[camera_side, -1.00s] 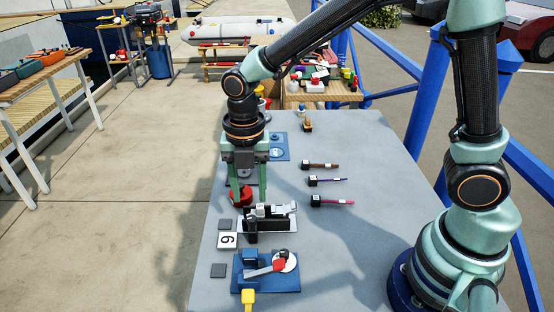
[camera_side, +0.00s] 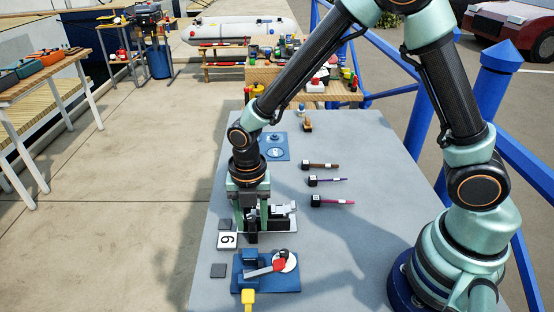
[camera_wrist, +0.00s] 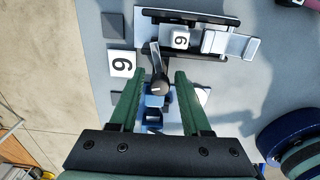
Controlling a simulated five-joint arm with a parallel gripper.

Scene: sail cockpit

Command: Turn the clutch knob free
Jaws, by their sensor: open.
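My gripper (camera_side: 251,224) is open and points down at the black and white fitting (camera_side: 284,224) on the grey table. In the wrist view my gripper (camera_wrist: 157,76) has one green finger on each side of a dark rounded knob (camera_wrist: 160,89) with a grey lever running up from it. I take this for the clutch knob; the frames do not label it. Gaps show between the knob and both fingers, and I cannot tell finger height. The fitting's black rails (camera_wrist: 190,55) show just beyond the fingertips. In the side view my gripper hides part of the fitting.
A blue base (camera_side: 265,285) with a red-tipped lever and yellow part stands nearer the camera. A numbered plate (camera_side: 227,241) and dark squares (camera_side: 218,270) lie at left. Dark-headed rods (camera_side: 330,201) lie to the right. Table (camera_side: 370,240) is clear at right.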

